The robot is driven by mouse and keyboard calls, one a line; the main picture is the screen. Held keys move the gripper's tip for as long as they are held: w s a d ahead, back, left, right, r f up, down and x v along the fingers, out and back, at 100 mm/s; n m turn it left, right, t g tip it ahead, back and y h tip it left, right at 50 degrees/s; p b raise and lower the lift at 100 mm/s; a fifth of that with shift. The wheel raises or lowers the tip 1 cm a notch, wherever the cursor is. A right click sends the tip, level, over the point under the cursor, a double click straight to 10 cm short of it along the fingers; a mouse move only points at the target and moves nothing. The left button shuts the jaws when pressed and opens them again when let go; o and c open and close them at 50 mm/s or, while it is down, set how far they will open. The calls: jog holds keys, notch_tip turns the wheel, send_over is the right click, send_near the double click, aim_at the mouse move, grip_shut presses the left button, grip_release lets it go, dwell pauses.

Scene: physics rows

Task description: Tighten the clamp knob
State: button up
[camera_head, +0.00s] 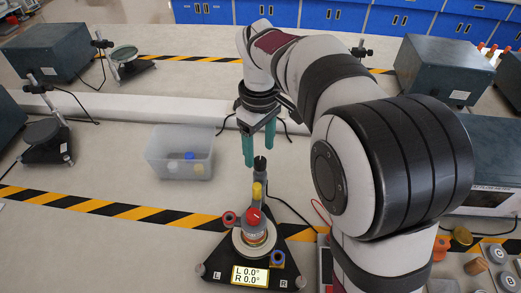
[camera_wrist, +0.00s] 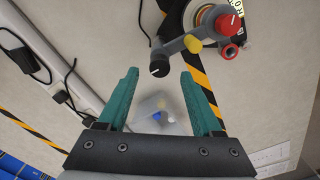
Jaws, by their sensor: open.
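The device (camera_head: 215,262) with a triangular black base stands at the lower middle of the head view and carries several coloured knobs. A black knob (camera_head: 260,164) stands at its far end; in the wrist view the black knob (camera_wrist: 159,69) has a white line. A yellow knob (camera_head: 257,190), a red-topped knob (camera_head: 253,216), a red side knob (camera_head: 229,218) and a blue knob (camera_head: 277,258) are nearer. I cannot tell which is the clamp knob. My gripper (camera_head: 259,157) is open and empty, its green fingers pointing down by the black knob. Contact is not visible.
A translucent bin (camera_head: 170,168) with small items stands left of my gripper. Loose parts (camera_head: 475,267) lie at the lower right. A white duct (camera_head: 140,108) and cables run behind. The table left of the device is clear.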

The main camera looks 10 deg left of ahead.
aim_at(259, 160)
jog(key=shift+f, duration=1.6)
grip_shut()
